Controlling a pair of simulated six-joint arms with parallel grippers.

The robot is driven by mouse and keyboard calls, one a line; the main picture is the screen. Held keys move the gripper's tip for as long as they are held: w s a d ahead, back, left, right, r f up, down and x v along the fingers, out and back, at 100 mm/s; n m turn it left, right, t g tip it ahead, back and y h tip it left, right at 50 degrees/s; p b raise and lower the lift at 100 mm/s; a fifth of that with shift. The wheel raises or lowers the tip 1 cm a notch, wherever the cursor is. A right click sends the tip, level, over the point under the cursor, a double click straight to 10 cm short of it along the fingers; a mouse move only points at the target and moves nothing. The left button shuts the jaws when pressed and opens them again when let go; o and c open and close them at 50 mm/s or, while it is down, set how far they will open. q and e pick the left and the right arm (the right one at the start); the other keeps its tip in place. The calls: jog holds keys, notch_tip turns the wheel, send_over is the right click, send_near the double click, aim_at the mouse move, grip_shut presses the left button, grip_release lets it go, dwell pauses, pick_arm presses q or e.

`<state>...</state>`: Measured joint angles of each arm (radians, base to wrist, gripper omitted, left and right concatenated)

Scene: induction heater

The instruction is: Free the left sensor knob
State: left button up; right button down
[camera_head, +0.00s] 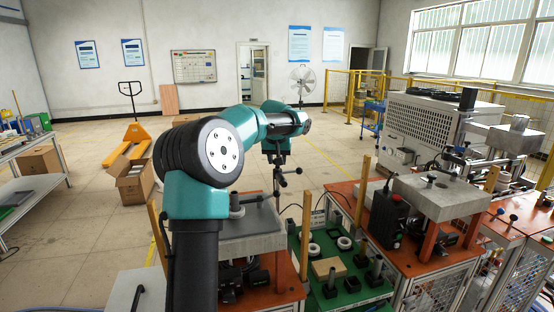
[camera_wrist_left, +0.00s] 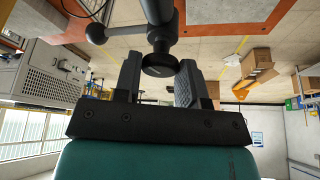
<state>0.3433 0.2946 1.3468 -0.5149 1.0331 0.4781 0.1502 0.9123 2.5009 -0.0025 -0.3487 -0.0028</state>
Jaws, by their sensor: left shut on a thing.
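The left sensor knob (camera_wrist_left: 160,66), a black round disc on a dark stem, sits between the two fingers of my left gripper (camera_wrist_left: 158,80) in the left wrist view. The gripper is shut on it. In the head view my teal left arm reaches over the workbench, and the left gripper (camera_head: 277,158) is small there, at the top of a dark post (camera_head: 277,182) with side knobs. The knob itself is hard to make out there. A dark ball-ended rod (camera_wrist_left: 96,33) shows beside the stem in the left wrist view. My right gripper is in neither view.
A grey block (camera_head: 245,236) on an orange-topped bench stands below my left arm. To its right is a green tray (camera_head: 345,298) with rings and a tan block. Another grey block (camera_head: 440,195) stands on the right bench. Wooden posts (camera_head: 306,240) rise between them.

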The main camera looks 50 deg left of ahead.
pick_arm(q)
jog(key=n+g, duration=0.1)
jog(key=n, duration=0.2)
jog(key=n+g+y, duration=0.1)
jog(key=n, duration=0.2)
jog(key=shift+w+d+y, duration=0.1)
jog(key=shift+w+y, duration=0.1)
jog(key=shift+y, duration=0.1)
jog(key=n+g, duration=0.1)
jog(key=n, duration=0.2)
jog(key=n+g, duration=0.1)
jog(key=n, duration=0.3)
jog(key=shift+w+g, duration=0.15)
jog(key=shift+g, duration=0.25)
jog(key=o, duration=0.9)
